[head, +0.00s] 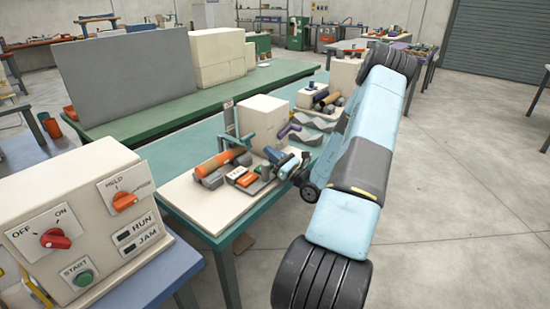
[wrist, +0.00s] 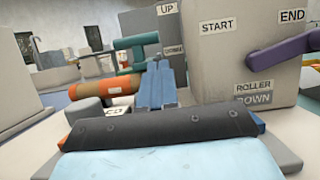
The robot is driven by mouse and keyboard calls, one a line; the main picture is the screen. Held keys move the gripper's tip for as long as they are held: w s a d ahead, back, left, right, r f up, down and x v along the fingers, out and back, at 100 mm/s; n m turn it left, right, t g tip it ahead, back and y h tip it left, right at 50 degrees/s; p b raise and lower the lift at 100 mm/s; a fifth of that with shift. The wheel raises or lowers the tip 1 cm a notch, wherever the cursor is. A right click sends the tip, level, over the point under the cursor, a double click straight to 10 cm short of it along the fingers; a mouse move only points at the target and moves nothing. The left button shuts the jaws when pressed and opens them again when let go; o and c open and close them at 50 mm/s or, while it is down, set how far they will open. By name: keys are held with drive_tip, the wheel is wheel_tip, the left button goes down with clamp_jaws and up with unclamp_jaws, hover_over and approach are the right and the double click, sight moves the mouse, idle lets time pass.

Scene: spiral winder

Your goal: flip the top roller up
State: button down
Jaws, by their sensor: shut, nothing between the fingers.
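The winder is a pale box (head: 263,122) with START, END, UP and ROLLER DOWN labels on it; its face fills the right of the wrist view (wrist: 235,60). My gripper (head: 274,154) is low before the box. Its blue fingers (wrist: 156,85) are together and empty, pointing toward the teal bar, which they partly hide.
A purple lever (wrist: 285,49) sticks out at the box's right. A pale control panel (head: 85,225) with switches stands at front left. A grey board (head: 128,80) stands behind on a green bench. The pale base plate (head: 203,208) is bare at its front left.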

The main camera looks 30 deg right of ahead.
drive_tip(key=x, duration=0.5)
drive_tip(key=shift+w+r, duration=0.1)
drive_tip(key=shift+w, duration=0.05)
